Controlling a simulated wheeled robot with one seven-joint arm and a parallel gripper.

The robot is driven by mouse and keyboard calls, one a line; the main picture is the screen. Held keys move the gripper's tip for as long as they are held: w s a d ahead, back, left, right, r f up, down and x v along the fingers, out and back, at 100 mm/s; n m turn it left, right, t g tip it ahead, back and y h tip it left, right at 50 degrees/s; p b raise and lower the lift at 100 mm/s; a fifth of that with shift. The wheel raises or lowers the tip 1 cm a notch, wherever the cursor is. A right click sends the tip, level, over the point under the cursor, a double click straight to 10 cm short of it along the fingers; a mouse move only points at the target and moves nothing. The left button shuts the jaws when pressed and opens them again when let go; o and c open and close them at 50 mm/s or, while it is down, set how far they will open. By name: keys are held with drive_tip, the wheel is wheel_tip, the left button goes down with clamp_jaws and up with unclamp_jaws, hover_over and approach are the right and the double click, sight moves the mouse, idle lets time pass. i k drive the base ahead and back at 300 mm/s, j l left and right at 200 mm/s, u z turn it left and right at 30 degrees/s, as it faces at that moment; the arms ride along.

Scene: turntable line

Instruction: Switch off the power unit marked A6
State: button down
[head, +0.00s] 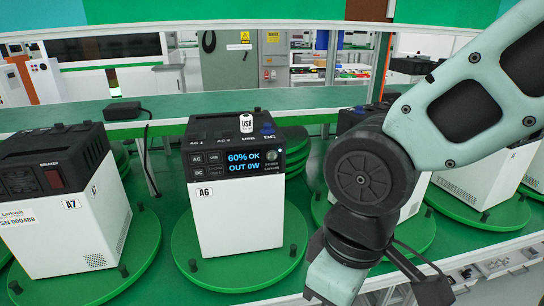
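The power unit marked A6 (238,215) is a white box with a black top, upright on a round green turntable plate (235,272) in the middle of the head view. Its A6 label is at the front left, under small AC, USB and DC buttons (205,164). Its display (243,162) is lit and reads "60% OK OUT 0W". A round button (270,167) with small lettering below sits right of the display. A white USB piece and a blue DC plug stand on top.
Unit A7 (75,225), with a red breaker switch, stands on its own green plate at left. More units (470,180) stand at right, partly behind my arm. A black adapter (124,110) sits on the green ledge behind, its cable hanging down. Dark pegs rise from the plates.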

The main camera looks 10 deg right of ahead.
sight(271, 155)
drive_tip(key=j+z, duration=0.2)
drive_tip(key=j, duration=0.3)
drive_tip(key=k+j+z, duration=0.1)
drive_tip(key=j+z, duration=0.15)
drive_tip(key=j, duration=0.25)
drive_tip(key=k+j+z, duration=0.2)
drive_tip(key=j, duration=0.3)
drive_tip(key=i+j, duration=0.05)
drive_tip(key=i, duration=0.05)
